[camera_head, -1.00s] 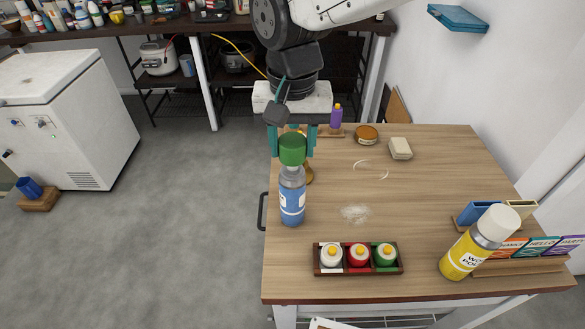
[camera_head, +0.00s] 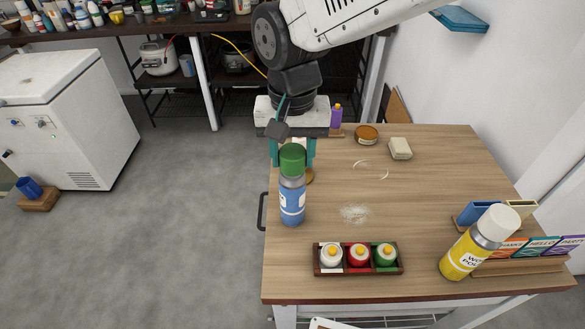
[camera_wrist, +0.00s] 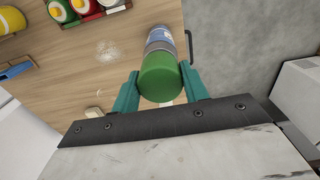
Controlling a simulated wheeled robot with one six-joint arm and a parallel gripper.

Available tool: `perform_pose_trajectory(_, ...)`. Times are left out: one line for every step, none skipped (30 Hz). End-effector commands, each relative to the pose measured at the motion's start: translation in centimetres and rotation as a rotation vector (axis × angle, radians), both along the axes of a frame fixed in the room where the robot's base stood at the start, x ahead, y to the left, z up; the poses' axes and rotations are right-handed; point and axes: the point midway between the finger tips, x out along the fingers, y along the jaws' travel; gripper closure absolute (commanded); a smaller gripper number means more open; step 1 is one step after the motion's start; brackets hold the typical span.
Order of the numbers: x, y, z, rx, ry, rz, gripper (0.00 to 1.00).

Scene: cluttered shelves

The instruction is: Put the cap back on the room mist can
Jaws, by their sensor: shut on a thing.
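The room mist can (camera_head: 292,204) is blue with a white label and stands upright near the table's left edge. The green cap (camera_head: 292,159) sits over its top, in line with the can; whether it is fully seated I cannot tell. My gripper (camera_head: 293,164) points down with a teal finger on each side of the cap, shut on it. In the wrist view, the cap (camera_wrist: 160,78) lies between the fingertips, with the blue can (camera_wrist: 159,38) just beyond it. The cap hides the can's nozzle.
A dark tray (camera_head: 358,271) with white, red and green small items stands in front. A yellow can (camera_head: 463,256) with a white cap leans at right beside a card rack (camera_head: 530,266). A round brown tin (camera_head: 366,135) and pale block (camera_head: 400,148) lie behind. The table's middle is mostly clear.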

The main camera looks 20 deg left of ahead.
Motion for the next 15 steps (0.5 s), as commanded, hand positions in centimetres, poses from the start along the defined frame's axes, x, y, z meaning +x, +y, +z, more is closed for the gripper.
perform_pose_trajectory(-0.01, -0.01, -0.15, 0.0, 0.001, 0.0, 0.78)
perform_pose_trajectory(0.0, 0.0, -0.23, 0.0, 0.0, 0.0, 0.78)
perform_pose_trajectory(0.0, 0.0, -0.33, 0.0, 0.0, 0.0, 0.78)
perform_pose_trajectory(0.0, 0.0, -0.4, 0.0, 0.0, 0.0, 0.78)
perform_pose_trajectory(0.0, 0.0, -0.48, 0.0, 0.0, 0.0, 0.78)
perform_pose_trajectory(0.01, 0.0, -0.58, 0.0, 0.0, 0.0, 0.78)
perform_pose_trajectory(0.01, 0.01, -0.65, 0.0, 0.0, 0.0, 0.78)
perform_pose_trajectory(0.01, 0.01, -0.7, 0.0, 0.0, 0.0, 0.78)
perform_pose_trajectory(0.01, 0.0, -0.76, 0.0, 0.0, 0.0, 0.78)
perform_pose_trajectory(0.01, 0.0, -0.79, 0.0, 0.0, 0.0, 0.78)
perform_pose_trajectory(0.01, 0.0, -0.81, 0.0, 0.0, 0.0, 0.78)
perform_pose_trajectory(0.0, 0.0, -0.81, 0.0, 0.0, 0.0, 0.78)
perform_pose_trajectory(0.0, 0.0, -0.81, 0.0, 0.0, 0.0, 0.78)
perform_pose_trajectory(0.0, 0.0, -0.81, 0.0, 0.0, 0.0, 0.78)
perform_pose_trajectory(0.0, 0.0, -0.81, 0.0, 0.0, 0.0, 0.78)
